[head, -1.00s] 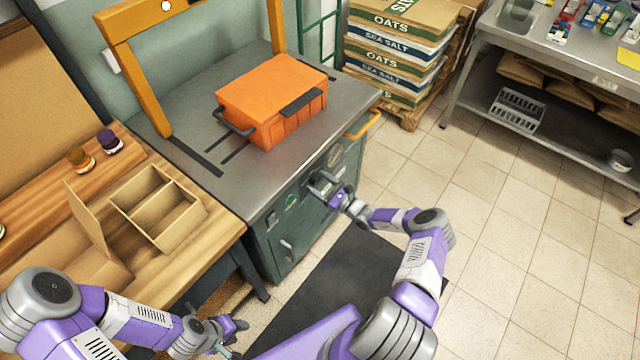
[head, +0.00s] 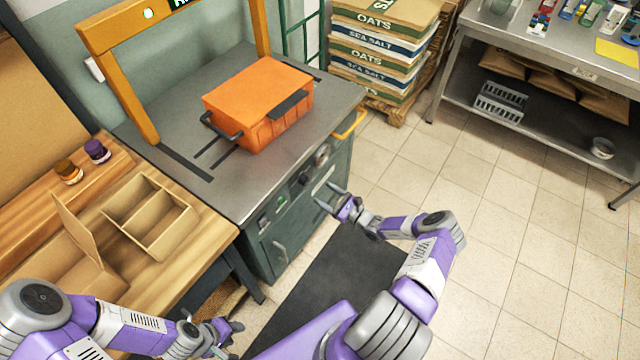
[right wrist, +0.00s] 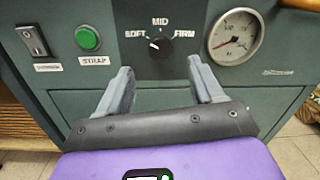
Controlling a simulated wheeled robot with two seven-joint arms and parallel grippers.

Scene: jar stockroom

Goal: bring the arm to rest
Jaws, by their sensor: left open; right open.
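My right arm is purple and grey, and its gripper (head: 332,199) is open and empty in front of the strapping machine's (head: 286,207) control panel. In the right wrist view the two fingers (right wrist: 160,88) stand apart, with the MID knob (right wrist: 158,46) showing between and above them; they look clear of it. The knob's pointer aims toward the upper left. My left gripper (head: 232,338) is open and low at the bottom of the head view, in front of the wooden bench, holding nothing.
A divided cardboard box (head: 150,222) and two small jars (head: 96,151) are on the wooden bench (head: 205,240). Stacked sacks (head: 378,62) and a steel table stand behind; the tiled floor at right is clear.

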